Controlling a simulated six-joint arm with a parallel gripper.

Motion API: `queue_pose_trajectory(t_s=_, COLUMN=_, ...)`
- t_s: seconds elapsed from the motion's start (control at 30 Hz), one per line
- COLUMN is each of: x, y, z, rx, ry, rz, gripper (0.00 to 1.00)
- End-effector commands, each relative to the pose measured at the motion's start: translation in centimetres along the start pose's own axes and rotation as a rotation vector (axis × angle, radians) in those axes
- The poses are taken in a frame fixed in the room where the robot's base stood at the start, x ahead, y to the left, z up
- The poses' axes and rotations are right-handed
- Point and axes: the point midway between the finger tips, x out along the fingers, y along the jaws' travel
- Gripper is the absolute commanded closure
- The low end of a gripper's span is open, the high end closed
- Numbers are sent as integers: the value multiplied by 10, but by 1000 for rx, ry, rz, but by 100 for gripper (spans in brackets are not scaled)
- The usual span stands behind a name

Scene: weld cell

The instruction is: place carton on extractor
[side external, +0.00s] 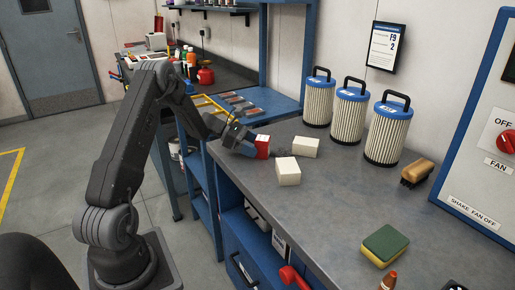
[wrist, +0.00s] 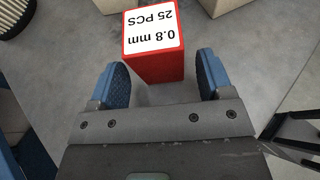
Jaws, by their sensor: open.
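A small red carton (wrist: 152,68) with a white label reading "0.8 mm 25 PCS" stands on the grey bench top. It also shows in the side external view (side external: 262,146), partly hidden by my gripper. My gripper (wrist: 163,74) is open, low over the bench. Its two blue fingertips lie on either side of the carton's near end; in the wrist view gaps show on both sides. The side view shows my gripper (side external: 249,144) reaching in from the left. A blue-framed panel with a red knob marked OFF and FAN (side external: 497,140) is at the right; I cannot tell whether it is the extractor.
Two plain white boxes (side external: 288,171) (side external: 305,148) sit close by the carton. Several ribbed filter cylinders (side external: 350,113) stand along the wall. A brush (side external: 417,172) and a sponge (side external: 385,243) lie to the right. The bench middle (side external: 340,200) is clear.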

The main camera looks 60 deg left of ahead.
Motion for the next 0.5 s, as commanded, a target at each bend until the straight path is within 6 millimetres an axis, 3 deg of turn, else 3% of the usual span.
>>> queue_pose_trajectory(t_s=0.3, x=-69, y=1, z=0, rx=1, ry=0, rz=4, gripper=27)
queue_pose_trajectory(t_s=0.5, x=-96, y=0, z=0, rx=0, ry=0, rz=2, gripper=27)
